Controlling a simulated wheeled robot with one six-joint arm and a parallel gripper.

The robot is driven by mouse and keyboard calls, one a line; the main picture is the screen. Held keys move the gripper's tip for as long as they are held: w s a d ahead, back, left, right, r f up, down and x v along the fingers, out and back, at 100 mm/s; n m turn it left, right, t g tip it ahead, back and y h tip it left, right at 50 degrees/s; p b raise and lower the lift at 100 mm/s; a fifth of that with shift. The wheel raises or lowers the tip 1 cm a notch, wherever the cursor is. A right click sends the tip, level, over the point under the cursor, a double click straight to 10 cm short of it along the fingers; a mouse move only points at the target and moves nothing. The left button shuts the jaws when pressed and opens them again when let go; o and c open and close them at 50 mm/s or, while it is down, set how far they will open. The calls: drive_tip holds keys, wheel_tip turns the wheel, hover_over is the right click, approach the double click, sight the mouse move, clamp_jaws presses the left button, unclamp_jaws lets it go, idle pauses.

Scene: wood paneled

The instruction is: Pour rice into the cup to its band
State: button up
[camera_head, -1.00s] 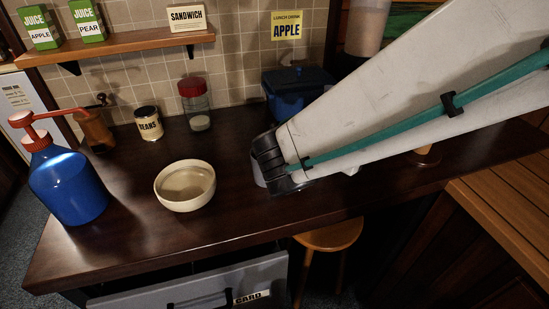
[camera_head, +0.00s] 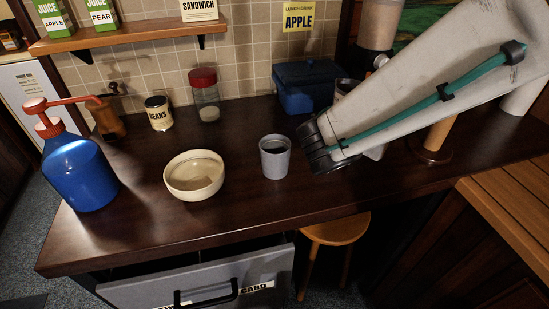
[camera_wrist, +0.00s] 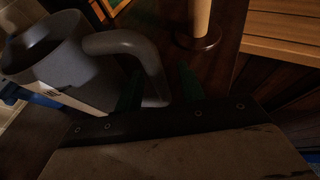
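A grey cup (camera_head: 275,160) stands upright on the dark counter, right of the cream bowl; its inside looks dark, and I cannot make out a band. A second dark vessel (camera_head: 344,86) shows partly behind my arm. In the wrist view a large grey mug (camera_wrist: 70,62) with a pale label is at the left, its handle (camera_wrist: 128,46) reaching down toward my gripper (camera_wrist: 160,88). The two green fingers stand apart with the handle's lower end between them; no firm grip is visible. My arm hides my gripper in the head view. A clear dispenser (camera_head: 378,25) with pale contents stands behind.
A cream bowl (camera_head: 194,176), blue pump bottle (camera_head: 80,172), beans can (camera_head: 159,114), red-lidded jar (camera_head: 206,98) and blue box (camera_head: 306,90) stand on the counter (camera_head: 130,215). A wooden post (camera_head: 437,138) is at the right. A stool (camera_head: 335,229) stands below the counter.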

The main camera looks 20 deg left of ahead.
clamp_jaws()
drive_tip(key=shift+r, duration=2.55)
